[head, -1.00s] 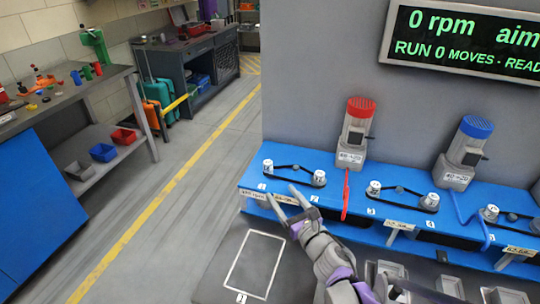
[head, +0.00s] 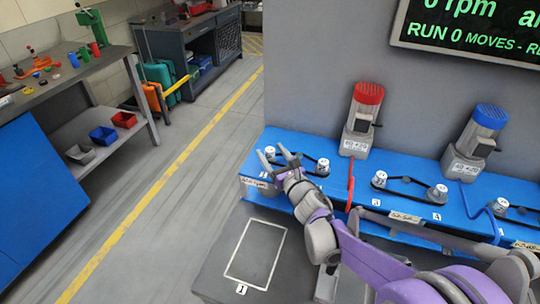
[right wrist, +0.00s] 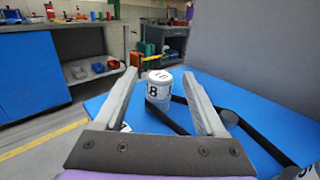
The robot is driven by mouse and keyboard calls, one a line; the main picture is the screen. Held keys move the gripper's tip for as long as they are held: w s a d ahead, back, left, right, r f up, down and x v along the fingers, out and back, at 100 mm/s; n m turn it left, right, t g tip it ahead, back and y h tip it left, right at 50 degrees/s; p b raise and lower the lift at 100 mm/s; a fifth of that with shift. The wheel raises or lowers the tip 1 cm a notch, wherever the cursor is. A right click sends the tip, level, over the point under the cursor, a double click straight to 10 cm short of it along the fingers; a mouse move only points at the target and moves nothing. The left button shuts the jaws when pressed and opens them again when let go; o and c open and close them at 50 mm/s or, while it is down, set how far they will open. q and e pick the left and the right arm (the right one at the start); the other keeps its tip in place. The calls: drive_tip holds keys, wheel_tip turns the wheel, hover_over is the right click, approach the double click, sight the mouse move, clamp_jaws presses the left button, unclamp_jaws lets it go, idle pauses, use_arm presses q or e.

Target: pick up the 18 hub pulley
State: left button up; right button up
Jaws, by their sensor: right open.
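The 18 hub pulley (right wrist: 158,92) is a white cylinder with its number on top and side, upright on the blue bench (right wrist: 250,100). A black belt (right wrist: 162,118) runs from it. In the head view the pulley (head: 270,152) is at the left end of the bench, partly behind my fingers. My right gripper (head: 272,157) is open and empty, its fingertips at the pulley. In the right wrist view the pulley shows between the open fingers; I cannot tell whether they touch it. My left gripper is not in view.
Another white pulley (head: 322,167) stands to the right on the same belt run. Farther right are a second pulley pair (head: 379,179), a red-capped motor (head: 363,120) with a red cable and a blue-capped motor (head: 476,142). A white-outlined square (head: 232,275) marks the grey surface in front.

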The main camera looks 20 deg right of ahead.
drive_tip(key=shift+w+a, duration=0.15)
drive_tip(key=shift+w, duration=0.55)
clamp_jaws()
drive_tip(key=shift+r, duration=0.1)
